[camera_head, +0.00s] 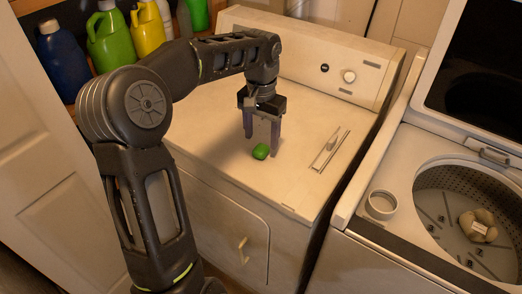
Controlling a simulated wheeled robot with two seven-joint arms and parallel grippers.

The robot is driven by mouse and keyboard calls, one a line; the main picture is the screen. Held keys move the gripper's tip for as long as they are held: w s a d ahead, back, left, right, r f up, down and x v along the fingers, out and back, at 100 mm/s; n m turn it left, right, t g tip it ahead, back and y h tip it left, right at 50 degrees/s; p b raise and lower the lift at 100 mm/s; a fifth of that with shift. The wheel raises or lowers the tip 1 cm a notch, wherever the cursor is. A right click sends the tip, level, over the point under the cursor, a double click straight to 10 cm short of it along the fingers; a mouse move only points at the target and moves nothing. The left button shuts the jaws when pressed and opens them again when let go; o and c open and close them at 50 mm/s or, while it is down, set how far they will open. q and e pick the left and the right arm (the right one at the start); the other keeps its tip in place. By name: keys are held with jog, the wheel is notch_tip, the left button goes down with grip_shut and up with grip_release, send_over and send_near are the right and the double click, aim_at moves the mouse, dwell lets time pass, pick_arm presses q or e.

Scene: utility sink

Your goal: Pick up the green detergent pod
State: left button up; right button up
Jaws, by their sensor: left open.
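The green detergent pod (261,152) is a small rounded green thing lying on the white top of the dryer. My left gripper (262,149) points down at it from above, with its two fingers apart. The fingertips are close to the pod, and the pod shows at and just below them. I cannot tell whether the fingers touch it. My right gripper is not in view.
A flat light-coloured object (330,149) lies right of the pod. The open washer (405,180) stands to the right with a beige bundle (478,225) in its drum. Several bottles, one green (110,40), stand at the back left. The dryer's control panel (310,62) rises behind.

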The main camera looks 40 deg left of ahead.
aim_at(261, 147)
pick_arm(q)
notch_tip(261, 147, down, 4)
jog(key=shift+f+p, duration=0.15)
jog(key=shift+p, duration=0.15)
dwell(0.4)
grip_shut()
dwell(0.5)
